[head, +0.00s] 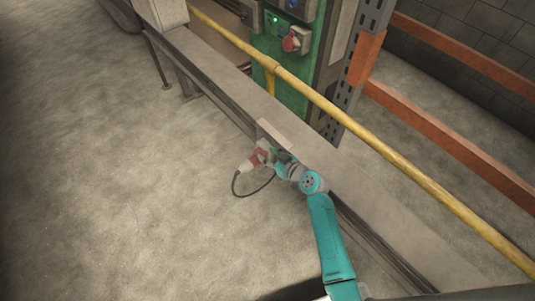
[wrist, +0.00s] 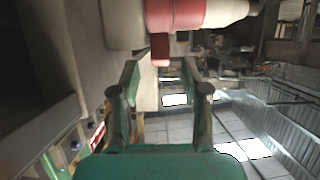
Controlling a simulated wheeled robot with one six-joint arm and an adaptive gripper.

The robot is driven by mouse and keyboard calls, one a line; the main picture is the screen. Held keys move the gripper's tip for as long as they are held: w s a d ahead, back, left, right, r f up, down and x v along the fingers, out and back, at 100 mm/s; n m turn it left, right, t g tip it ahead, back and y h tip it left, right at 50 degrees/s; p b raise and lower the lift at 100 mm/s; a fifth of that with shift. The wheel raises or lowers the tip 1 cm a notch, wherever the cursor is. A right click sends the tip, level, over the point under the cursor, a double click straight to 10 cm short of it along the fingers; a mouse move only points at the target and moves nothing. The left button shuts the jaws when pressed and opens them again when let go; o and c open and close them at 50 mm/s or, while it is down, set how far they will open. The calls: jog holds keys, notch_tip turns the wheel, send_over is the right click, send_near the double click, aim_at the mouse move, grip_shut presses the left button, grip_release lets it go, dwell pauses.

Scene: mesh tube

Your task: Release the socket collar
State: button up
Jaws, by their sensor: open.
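A red socket collar (head: 259,156) sits on a pale connector body, with a black cable (head: 238,182) looping below it, at the near side of the rail in the head view. In the wrist view the red collar (wrist: 176,14) crosses the top, with pale parts on both sides and a small red tab hanging below. My gripper (wrist: 159,68) is open, with its two fingers apart and the tab near the gap between their tips. The collar is just beyond the fingertips. I cannot tell whether they touch. In the head view my gripper (head: 271,156) is beside the collar, its fingers hard to make out.
A pale box or plate (head: 275,134) stands on the rail behind the connector. A yellow handrail (head: 345,122) runs diagonally behind the rail. A green panel (head: 290,75) with a red socket (head: 292,41) is at the back. The concrete floor at left is clear.

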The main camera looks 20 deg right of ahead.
jog(key=shift+w+a+f, duration=0.2)
jog(key=shift+w+a, duration=0.05)
jog(key=shift+w, duration=0.2)
grip_shut()
jog(key=shift+w, duration=0.1)
jog(key=shift+w+a+r+g+h, duration=0.25)
jog(key=shift+w+r+g+h, duration=0.15)
jog(key=shift+g, duration=0.35)
jog(key=shift+w+a+r+g+h, duration=0.25)
jog(key=shift+w+g, duration=0.25)
jog(key=shift+g, duration=0.25)
jog(key=shift+w+a+g+h, duration=0.25)
jog(key=shift+w+g+h, duration=0.4)
jog(key=shift+g, duration=0.55)
jog(key=shift+w, duration=0.1)
